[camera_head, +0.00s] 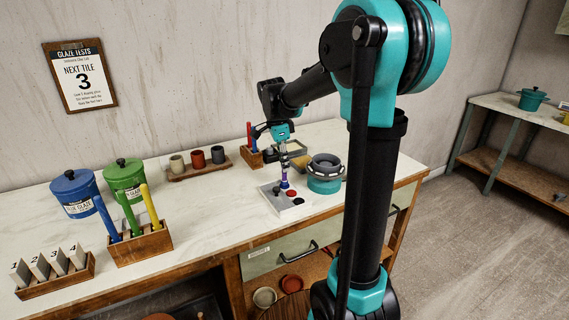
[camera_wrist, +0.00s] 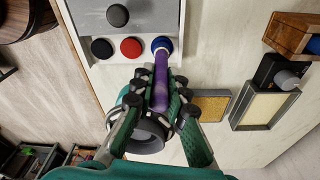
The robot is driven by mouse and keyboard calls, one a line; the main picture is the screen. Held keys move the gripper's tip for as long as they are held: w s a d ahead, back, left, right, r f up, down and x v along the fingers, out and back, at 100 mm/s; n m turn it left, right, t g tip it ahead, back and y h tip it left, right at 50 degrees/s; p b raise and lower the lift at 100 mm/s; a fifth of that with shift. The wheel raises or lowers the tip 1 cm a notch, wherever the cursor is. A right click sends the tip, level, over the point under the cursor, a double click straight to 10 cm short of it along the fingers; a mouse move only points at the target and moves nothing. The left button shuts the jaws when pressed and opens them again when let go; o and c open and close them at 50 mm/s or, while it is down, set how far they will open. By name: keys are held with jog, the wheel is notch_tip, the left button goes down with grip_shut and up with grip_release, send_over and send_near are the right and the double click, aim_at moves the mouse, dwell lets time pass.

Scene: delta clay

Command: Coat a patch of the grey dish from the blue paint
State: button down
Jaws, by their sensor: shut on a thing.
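My gripper (camera_head: 284,150) is shut on a purple-handled tool (camera_wrist: 160,82), its fingers on both sides of the handle. The tool points down to the pale paint tray (camera_head: 270,205). In the wrist view its end meets the blue paint (camera_wrist: 163,44); whether it touches or hovers just above I cannot tell. Red paint (camera_wrist: 131,47) and a black round spot (camera_wrist: 102,49) lie in the same row. A round grey dish-like piece (camera_head: 325,161) sits on a teal base (camera_head: 323,185) right of the tray. In the wrist view my gripper partly covers it.
A second black round thing (camera_wrist: 118,15) is on the tray's grey area. Shallow framed trays (camera_wrist: 268,107) and a wooden tool holder (camera_head: 250,157) stand nearby. Three small cups (camera_head: 197,159), blue and green pots (camera_head: 124,177) and numbered tiles (camera_head: 38,267) stand left. The bench middle is clear.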

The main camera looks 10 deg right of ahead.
jog(key=shift+r, duration=3.5)
